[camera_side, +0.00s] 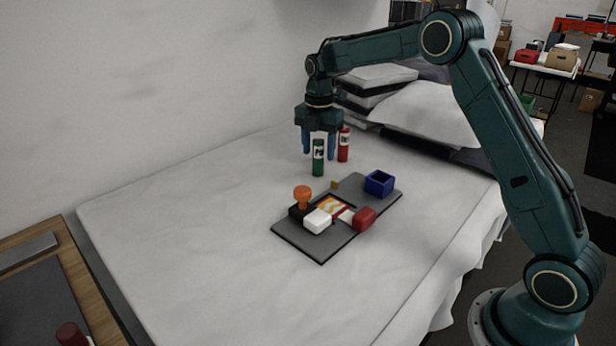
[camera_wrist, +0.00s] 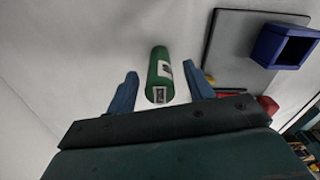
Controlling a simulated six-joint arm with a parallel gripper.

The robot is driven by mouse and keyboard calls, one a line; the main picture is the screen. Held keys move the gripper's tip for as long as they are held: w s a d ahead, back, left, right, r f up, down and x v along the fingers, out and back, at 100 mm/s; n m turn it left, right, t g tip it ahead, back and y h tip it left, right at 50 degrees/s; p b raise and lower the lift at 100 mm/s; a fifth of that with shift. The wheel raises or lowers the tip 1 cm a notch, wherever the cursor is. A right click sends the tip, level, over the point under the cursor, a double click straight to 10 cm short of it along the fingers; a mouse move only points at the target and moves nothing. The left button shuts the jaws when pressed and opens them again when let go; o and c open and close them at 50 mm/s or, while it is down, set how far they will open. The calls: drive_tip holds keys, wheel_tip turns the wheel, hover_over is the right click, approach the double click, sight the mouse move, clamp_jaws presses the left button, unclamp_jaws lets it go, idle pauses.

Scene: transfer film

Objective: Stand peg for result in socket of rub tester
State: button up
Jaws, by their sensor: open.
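A green peg (camera_side: 318,160) with a white label stands upright on the white bed-like surface. A red peg (camera_side: 343,146) with a similar label stands just right of and behind it. My gripper (camera_side: 319,153) points down over the green peg, its blue fingers open and apart on either side. In the wrist view the green peg (camera_wrist: 160,68) lies between the open fingers, with gaps on both sides. The rub tester is a grey board (camera_side: 322,250) with an orange-knobbed part (camera_side: 302,194), a white block (camera_side: 317,221), a red block (camera_side: 364,217) and an open blue square socket (camera_side: 379,183), which looks empty.
A small yellow piece (camera_side: 334,184) stands on the board's back edge. Pillows (camera_side: 425,112) and folded cloths (camera_side: 376,78) lie behind the pegs. A wooden-edged table (camera_side: 90,290) is at lower left. The white surface left of the board is clear.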

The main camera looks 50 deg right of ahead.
idle(0.4)
drive_tip(key=c, duration=1.1)
drive_tip(key=shift+o, duration=0.2)
drive_tip(key=shift+r, duration=0.15)
wheel_tip(320, 180, up, 20)
idle(0.6)
